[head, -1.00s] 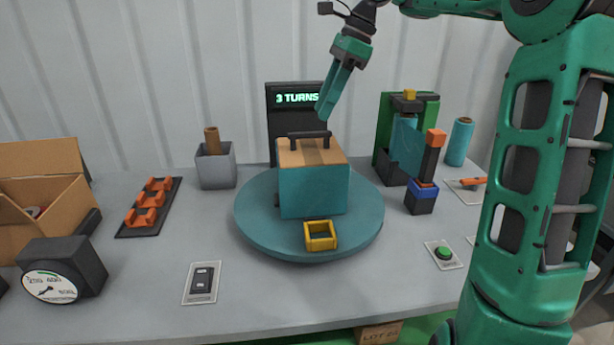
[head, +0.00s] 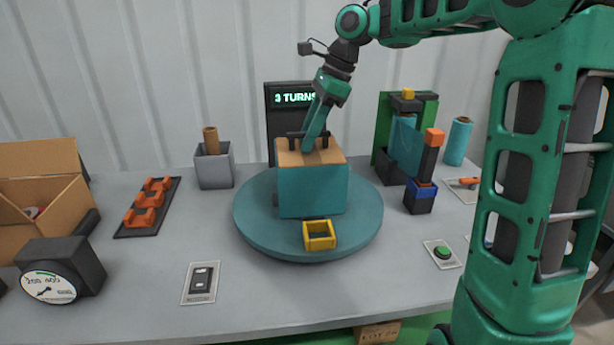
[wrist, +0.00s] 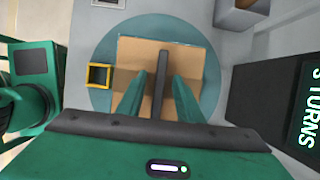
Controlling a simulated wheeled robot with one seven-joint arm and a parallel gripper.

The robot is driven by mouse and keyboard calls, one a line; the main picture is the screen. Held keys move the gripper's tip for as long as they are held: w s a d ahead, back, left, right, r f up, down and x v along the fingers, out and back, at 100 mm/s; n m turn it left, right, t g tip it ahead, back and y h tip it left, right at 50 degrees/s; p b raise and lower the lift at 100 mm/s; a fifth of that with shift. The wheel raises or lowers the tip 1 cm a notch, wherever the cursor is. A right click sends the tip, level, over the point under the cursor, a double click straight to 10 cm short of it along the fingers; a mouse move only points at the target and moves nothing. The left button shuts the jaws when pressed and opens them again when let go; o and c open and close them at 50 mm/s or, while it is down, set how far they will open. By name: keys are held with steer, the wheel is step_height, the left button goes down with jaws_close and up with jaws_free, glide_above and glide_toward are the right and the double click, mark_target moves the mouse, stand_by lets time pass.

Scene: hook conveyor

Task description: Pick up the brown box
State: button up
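A box with a brown top and teal sides (head: 312,190) stands on the round teal turntable (head: 255,235), with a dark bar handle (wrist: 163,70) across its top. My gripper (head: 309,146) reaches down to this handle. In the wrist view my gripper (wrist: 158,88) is open, with one finger on each side of the handle and gaps showing between. The brown top (wrist: 140,58) fills the middle of that view. An open brown cardboard box (head: 40,215) stands at the far left, and part of another brown box (head: 378,333) shows below the table's front edge.
A yellow square frame (head: 319,236) sits at the turntable's front. A dark display (head: 283,110) reading "3 TURNS" stands close behind. A grey holder (head: 214,168) and orange hooks (head: 146,205) are left; a green-backed fixture (head: 405,135) and blue-orange post (head: 424,180) are right.

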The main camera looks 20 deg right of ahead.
jaws_close()
stand_by(1.4)
